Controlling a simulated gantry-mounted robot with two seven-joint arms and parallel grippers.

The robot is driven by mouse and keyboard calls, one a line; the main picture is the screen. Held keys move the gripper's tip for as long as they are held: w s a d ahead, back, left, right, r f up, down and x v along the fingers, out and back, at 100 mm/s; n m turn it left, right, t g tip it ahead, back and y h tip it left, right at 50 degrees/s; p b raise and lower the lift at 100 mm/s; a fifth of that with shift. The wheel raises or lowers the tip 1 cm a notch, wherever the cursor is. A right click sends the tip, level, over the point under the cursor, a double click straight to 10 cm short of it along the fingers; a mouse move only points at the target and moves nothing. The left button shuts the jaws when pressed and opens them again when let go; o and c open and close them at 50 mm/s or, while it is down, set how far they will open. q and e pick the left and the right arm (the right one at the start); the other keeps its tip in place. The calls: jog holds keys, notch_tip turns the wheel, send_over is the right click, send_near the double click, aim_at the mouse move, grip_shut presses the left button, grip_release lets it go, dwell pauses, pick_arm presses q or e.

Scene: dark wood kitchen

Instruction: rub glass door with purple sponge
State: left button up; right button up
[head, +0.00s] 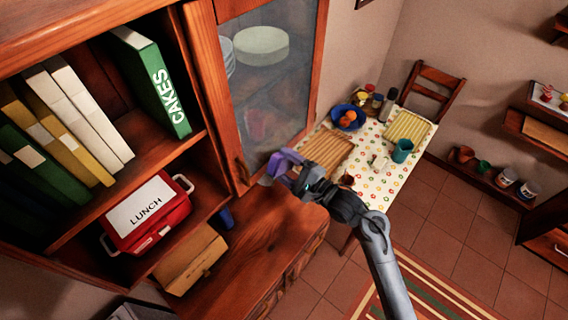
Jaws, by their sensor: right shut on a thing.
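The glass door (268,85) is a tall, hazy pane in a wooden frame at the top middle of the head view. Plates and other dishes show blurred behind it. My right gripper (290,171) is shut on the purple sponge (282,158), near the lower edge of the pane. The gripper partly hides the sponge. I cannot tell whether the sponge touches the glass. My left gripper is not in view.
Left of the door, open shelves hold several binders, a green CAKES book (155,80) and a red LUNCH box (147,212). A wooden counter (262,238) lies below. Behind my right arm stands a dotted table (368,178) with a blue bowl (348,118) and a teal mug (402,150).

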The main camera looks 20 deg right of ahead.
jog(key=shift+d, duration=0.1)
jog(key=shift+v, duration=1.45)
